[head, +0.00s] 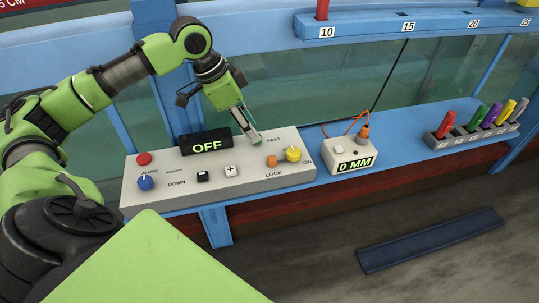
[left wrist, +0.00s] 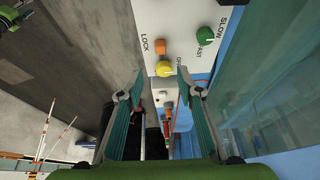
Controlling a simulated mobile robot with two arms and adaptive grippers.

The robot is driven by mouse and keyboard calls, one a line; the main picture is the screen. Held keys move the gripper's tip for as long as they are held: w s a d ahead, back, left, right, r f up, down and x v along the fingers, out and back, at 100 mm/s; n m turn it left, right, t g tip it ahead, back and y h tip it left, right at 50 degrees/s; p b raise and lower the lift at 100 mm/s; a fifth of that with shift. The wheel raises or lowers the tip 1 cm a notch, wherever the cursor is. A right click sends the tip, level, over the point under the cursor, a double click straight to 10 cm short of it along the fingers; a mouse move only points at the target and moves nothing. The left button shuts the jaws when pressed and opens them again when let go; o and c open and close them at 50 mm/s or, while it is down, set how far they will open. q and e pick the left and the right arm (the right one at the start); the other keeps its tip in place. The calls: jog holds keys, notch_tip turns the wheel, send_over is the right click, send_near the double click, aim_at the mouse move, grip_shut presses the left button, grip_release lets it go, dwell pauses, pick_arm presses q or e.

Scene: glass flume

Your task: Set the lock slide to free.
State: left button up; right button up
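The lock slide (head: 271,161) is a small orange block on the grey control panel (head: 135,190), just above the word LOCK in the head view. It also shows in the left wrist view (left wrist: 160,46), beside the yellow knob (left wrist: 164,68). I cannot read a FREE label. My left gripper (head: 254,139) is above the panel, up and left of the slide in the head view. In the left wrist view its fingers (left wrist: 163,88) are spread with nothing held between them; the slide shows beyond their tips. My right gripper is not in view.
The panel also carries an OFF display (head: 206,146), a red button (head: 143,158), a blue knob (head: 146,182), black and white buttons, and a green knob (left wrist: 205,35). A 0 MM gauge box (head: 350,154) stands right of it. Coloured pens (head: 472,118) stand in a rack farther right.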

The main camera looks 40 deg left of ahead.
aim_at(271, 158)
pick_arm(q)
jog(key=p+x, duration=0.2)
jog(key=x, duration=1.1)
jog(key=shift+w+d+f+p, duration=0.1)
jog(key=shift+w+f+p, duration=0.1)
jog(key=shift+p, duration=0.1)
grip_shut()
